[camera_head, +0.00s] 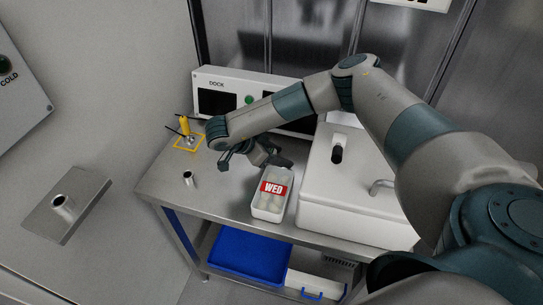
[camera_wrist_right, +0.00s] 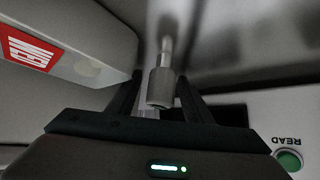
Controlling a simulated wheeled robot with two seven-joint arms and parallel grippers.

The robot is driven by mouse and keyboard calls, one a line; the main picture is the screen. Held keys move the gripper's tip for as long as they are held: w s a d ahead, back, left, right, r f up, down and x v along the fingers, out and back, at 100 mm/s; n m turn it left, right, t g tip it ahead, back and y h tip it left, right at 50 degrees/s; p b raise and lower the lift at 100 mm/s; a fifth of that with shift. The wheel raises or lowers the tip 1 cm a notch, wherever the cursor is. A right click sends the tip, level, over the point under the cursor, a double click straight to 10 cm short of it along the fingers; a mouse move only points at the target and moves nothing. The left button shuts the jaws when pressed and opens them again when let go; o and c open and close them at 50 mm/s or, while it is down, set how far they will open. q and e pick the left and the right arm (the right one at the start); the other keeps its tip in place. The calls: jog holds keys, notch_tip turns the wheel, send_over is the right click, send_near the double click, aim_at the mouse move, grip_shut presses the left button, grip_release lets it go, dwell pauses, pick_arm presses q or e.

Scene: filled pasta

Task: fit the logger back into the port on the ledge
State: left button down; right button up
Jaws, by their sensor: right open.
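My right gripper (camera_head: 283,161) is over the metal table, at the back edge of the white WED container. In the right wrist view, a metallic cylinder with a thinner stem, likely the logger (camera_wrist_right: 160,88), sits between the open fingers (camera_wrist_right: 158,98). Its stem points away from the gripper toward the grey surface. I cannot tell whether a finger touches it. In the head view my arm and gripper hide it. The ledge (camera_head: 88,197) is a metal plate on the left, with a short upright open tube, likely the port (camera_head: 62,205). My left gripper is out of view.
A DOCK panel (camera_head: 216,79) is behind. A yellow-topped item (camera_head: 184,125) and a small metal tube (camera_head: 188,179) stand left. A blue tray (camera_head: 246,258) is below.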

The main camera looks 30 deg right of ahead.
jog(key=shift+c, duration=0.7)
grip_shut()
jog(key=shift+r, duration=0.1)
jog(key=shift+w+r+b, duration=0.1)
jog(key=shift+r+b, duration=0.2)
jog(key=shift+r, duration=0.15)
notch_tip(320, 180, up, 9)
jog(key=b, duration=0.2)
jog(key=shift+b, duration=0.4)
